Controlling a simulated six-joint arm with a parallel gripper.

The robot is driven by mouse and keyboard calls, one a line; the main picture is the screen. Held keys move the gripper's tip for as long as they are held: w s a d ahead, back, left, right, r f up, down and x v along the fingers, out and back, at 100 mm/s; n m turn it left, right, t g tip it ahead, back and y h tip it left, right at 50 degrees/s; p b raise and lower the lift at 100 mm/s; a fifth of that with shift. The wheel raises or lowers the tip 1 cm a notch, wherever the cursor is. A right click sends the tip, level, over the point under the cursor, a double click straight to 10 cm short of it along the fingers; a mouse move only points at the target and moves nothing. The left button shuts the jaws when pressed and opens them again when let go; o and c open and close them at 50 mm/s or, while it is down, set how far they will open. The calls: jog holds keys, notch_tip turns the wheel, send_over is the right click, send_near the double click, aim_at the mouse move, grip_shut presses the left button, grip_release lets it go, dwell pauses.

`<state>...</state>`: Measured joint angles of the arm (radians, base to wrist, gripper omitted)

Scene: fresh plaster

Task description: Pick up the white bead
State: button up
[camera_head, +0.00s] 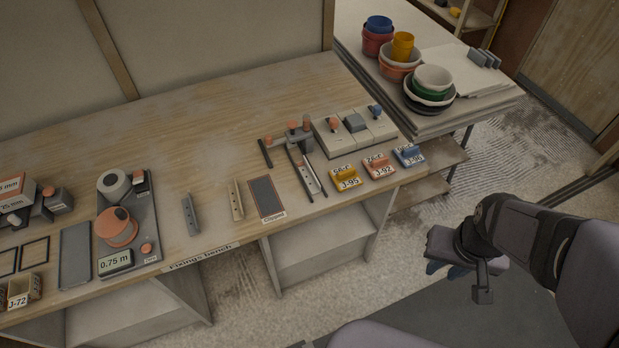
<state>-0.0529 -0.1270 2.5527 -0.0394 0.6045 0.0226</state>
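No strip on the bench is plainly white. A cream, narrow strip with small holes (237,200) lies on the bench near its front edge, and it is the palest loose strip. A grey strip with holes (190,214) lies to its left. Slim pale and dark strips (311,174) lie side by side at the small cutting tool, and I cannot tell their type. My gripper (455,266) is at the right, beyond the bench's front edge and well apart from all strips. Its fingers are dark and partly hidden, with some blue showing, so its opening is unclear.
The wooden bench (150,130) has a clear back half. A dark mat marked Clipped (267,198) lies right of the cream strip. A grey tray (153,238) with a reel stands left. Yellow, orange and blue tagged blocks (345,178) line the right end. Bowls (434,78) stand on another table.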

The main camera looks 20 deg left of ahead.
jog(key=w+a+f+n+t+y+b, duration=0.15)
jog(key=w+a+f+t+b, duration=0.25)
jog(key=w+a+f+b, duration=0.4)
jog(key=n+t+y+b, duration=0.4)
jog(key=n+y+b, duration=0.35)
jog(key=b, duration=0.35)
send_near(315, 176)
jog(key=shift+w+f+m+y, duration=0.2)
jog(key=shift+f+m+y, duration=0.15)
jog(key=shift+f, duration=0.3)
jog(key=shift+a+r, duration=0.2)
jog(key=shift+a, duration=0.05)
jog(key=shift+b+x, duration=0.35)
jog(key=shift+x, duration=3.25)
jog(key=shift+w+d, duration=0.1)
jog(key=shift+c, duration=0.4)
grip_shut()
